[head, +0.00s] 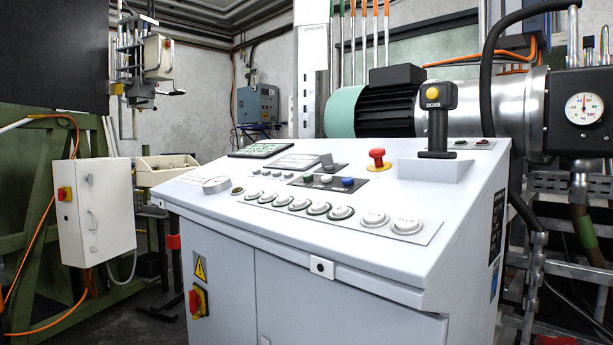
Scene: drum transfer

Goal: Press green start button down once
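A white control console (225,235) stands in the middle of the head view, with a sloped top full of controls. A row of large round white buttons (341,212) runs along the front of the top, some with dark or greenish rims. No button is clearly readable as the green start button. Neither of my grippers is in view, and nothing touches the console top.
A red mushroom button (377,156) and a black joystick with a yellow top (438,120) stand up from the console's rear. A white switch box (97,210) is at left. Machinery with a dial gauge (584,108) fills the right. The space above the console front is clear.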

